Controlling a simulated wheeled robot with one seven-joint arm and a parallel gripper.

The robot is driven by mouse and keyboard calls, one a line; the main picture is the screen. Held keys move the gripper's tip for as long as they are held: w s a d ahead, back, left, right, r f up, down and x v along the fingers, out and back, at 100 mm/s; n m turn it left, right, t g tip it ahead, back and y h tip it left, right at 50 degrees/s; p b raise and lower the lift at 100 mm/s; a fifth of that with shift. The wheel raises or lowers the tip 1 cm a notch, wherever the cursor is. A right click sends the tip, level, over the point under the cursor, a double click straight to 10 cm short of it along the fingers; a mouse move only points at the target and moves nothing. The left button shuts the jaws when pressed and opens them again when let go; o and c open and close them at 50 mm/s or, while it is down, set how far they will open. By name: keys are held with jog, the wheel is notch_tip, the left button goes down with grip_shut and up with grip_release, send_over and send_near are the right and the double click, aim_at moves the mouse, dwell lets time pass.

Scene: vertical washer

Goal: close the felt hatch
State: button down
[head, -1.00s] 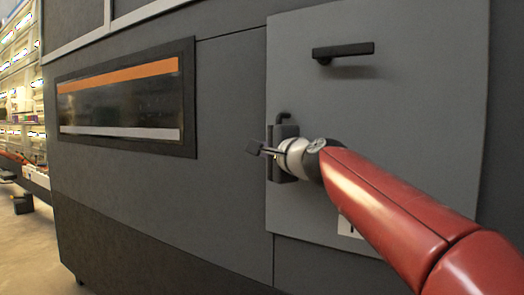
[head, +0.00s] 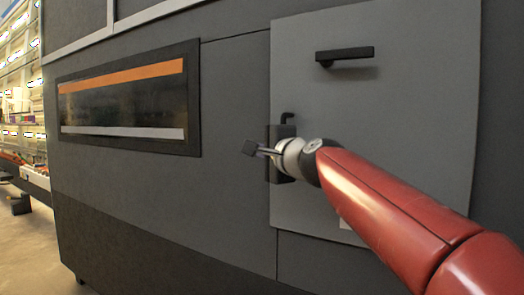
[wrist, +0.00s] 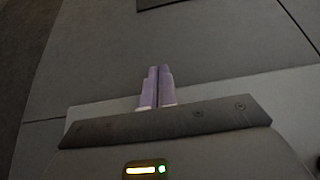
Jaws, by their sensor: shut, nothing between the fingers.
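The felt hatch (head: 420,120) is a grey upright panel at the right in the head view, with a black bar handle (head: 345,54) near its top. A black fitting (head: 287,131) sits at its left edge, partly hidden behind my wrist. My gripper (head: 250,148) is shut and empty. It points left, past the hatch's left edge, in front of the machine's face. In the wrist view its two pale purple fingers (wrist: 156,86) lie together against a grey surface. My red arm covers the hatch's lower part. I cannot tell whether the hatch is flush, or whether I touch it.
The dark grey machine front (head: 130,190) fills most of the head view. A black-framed window (head: 125,105) with an orange strip lies left of my gripper. Lit shelves (head: 22,100) stand at the far left, with bare floor (head: 38,255) below.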

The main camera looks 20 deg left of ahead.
jog(key=s+a+p, duration=0.1)
jog(key=s+a, duration=0.1)
jog(key=s, duration=0.8)
jog(key=s+d+f+n+g+h, duration=0.1)
jog(key=s+d+f+n+h, duration=0.2)
jog(key=d+f, duration=0.7)
jog(key=s+d+f+n+g+h, duration=0.1)
jog(key=d+f+n+h, duration=0.3)
jog(key=d+f, duration=0.7)
jog(key=s+d+f+g+h, duration=0.2)
jog(key=s+d+f+h, duration=0.1)
jog(key=s+d+f, duration=0.4)
jog(key=s+d+f+n+g+h, duration=0.1)
jog(key=s+d+f+g+h, duration=0.1)
jog(key=s+d+f, duration=0.5)
jog(key=d+f+h, duration=0.1)
jog(key=d, duration=0.4)
jog(key=shift+d+f+h, duration=0.15)
jog(key=shift+d+h, duration=0.15)
jog(key=shift+w, duration=0.1)
